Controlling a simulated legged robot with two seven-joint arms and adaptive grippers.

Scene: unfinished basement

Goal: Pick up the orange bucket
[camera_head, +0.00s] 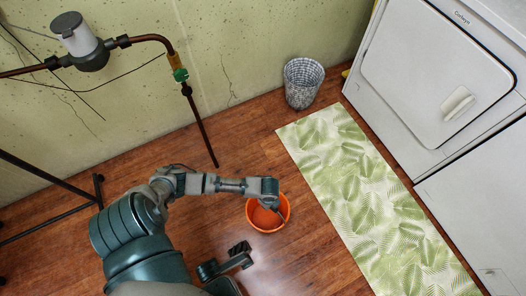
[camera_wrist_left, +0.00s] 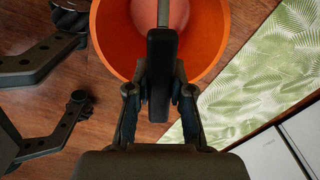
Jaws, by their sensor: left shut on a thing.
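The orange bucket (camera_head: 267,216) is upright with its open top facing me, left of the leaf-pattern mat. In the left wrist view the bucket (camera_wrist_left: 115,40) fills the top middle, directly in front of the fingers. My left gripper (camera_head: 270,200) is at the bucket's far rim in the head view. I cannot tell whether the bucket's base touches the floor.
A green leaf-pattern mat (camera_head: 362,200) lies right of the bucket, beside white appliances (camera_head: 435,75). A patterned wastebasket (camera_head: 303,84) stands by the wall. A pipe (camera_head: 200,125) drops to the floor behind my arm. Wooden floor (camera_head: 310,255) is clear below right of the bucket.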

